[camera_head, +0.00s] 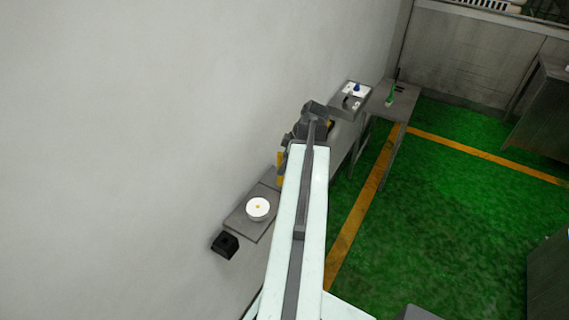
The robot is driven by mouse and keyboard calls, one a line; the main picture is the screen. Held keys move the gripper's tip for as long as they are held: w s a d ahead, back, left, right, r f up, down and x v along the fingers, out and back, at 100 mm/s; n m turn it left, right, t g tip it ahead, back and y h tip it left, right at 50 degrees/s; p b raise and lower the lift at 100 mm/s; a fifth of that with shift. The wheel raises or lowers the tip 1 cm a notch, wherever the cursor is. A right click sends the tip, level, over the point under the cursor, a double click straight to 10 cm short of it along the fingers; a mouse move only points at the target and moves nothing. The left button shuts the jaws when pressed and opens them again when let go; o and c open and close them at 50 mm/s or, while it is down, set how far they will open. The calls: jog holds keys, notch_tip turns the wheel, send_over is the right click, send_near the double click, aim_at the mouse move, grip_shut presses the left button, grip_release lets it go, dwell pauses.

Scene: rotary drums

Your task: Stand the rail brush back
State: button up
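A small green object with a thin dark upright part (391,97), which may be the rail brush, is on the far end of the grey bench (402,104). It is too small to tell whether it stands or leans. My arm reaches away from me along the wall. Its dark end, with my gripper (312,112), is over the middle of the bench row, nearer to me than the green object and left of it. The fingers are not clear, so I cannot tell whether they are open or hold anything. My arm hides part of the bench.
A white round drum (258,209) with an orange centre sits on the near bench end, beside a black box (225,245). A yellow item (281,168) shows left of my arm. A pale tray (351,97) holds a blue item (357,88). Green floor (440,220) lies open at right.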

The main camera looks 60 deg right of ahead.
jog(key=p+v, duration=1.1)
jog(key=v, duration=0.1)
jog(key=shift+r, duration=0.2)
